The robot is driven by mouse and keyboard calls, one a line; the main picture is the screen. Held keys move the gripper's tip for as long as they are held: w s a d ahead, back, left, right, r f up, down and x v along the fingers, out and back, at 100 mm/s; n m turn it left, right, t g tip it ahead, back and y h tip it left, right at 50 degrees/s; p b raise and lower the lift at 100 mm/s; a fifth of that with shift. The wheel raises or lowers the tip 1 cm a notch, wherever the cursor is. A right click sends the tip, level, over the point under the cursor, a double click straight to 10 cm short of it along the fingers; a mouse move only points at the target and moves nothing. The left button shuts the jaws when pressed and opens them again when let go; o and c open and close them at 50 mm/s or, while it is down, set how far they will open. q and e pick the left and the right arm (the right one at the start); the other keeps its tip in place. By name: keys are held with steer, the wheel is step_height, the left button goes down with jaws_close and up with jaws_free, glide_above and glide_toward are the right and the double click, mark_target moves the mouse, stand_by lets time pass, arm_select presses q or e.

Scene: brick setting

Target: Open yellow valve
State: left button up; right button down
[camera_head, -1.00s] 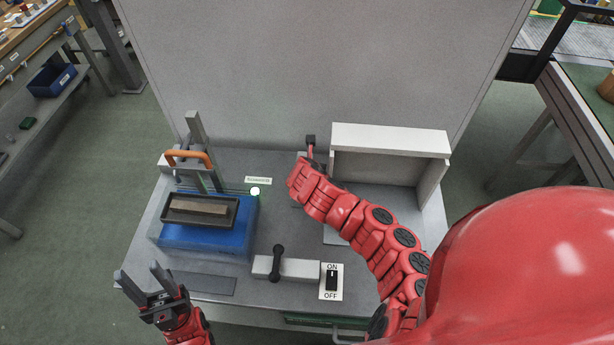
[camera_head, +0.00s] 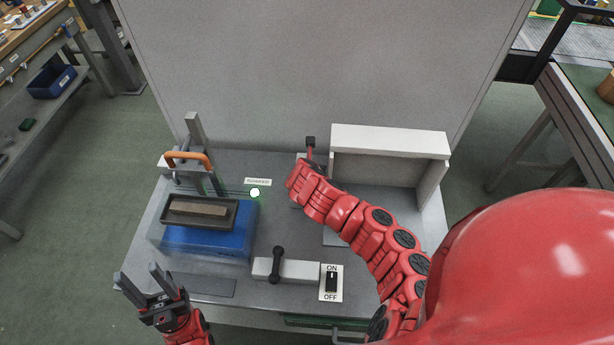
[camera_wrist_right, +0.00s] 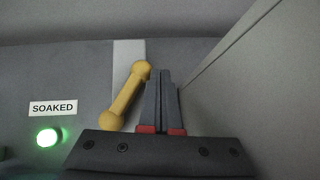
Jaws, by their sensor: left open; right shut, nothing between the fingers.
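The yellow valve handle (camera_wrist_right: 127,95) shows in the right wrist view as a bar with rounded ends, tilted with its top to the right. My right gripper (camera_wrist_right: 165,72) is shut and empty, its fingers just right of the handle's upper end. They look close to it, but I cannot tell whether they touch. In the head view my right arm hides the valve and most of that gripper. My left gripper (camera_head: 138,275) is open and empty at the table's front left corner.
A green lamp (camera_head: 255,192) glows by a label (camera_wrist_right: 54,107) reading SOAKED. A dark tray (camera_head: 170,213) sits on a blue block (camera_head: 205,244) at left. A black lever (camera_head: 277,265) and an ON/OFF switch (camera_head: 332,281) stand in front. A white shelf (camera_head: 390,141) rises at right.

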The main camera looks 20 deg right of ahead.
stand_by(0.3)
steer(key=p+v, duration=0.3)
steer(key=v, duration=1.4)
steer(key=shift+r, duration=0.15)
steer(key=shift+s+a, duration=0.1)
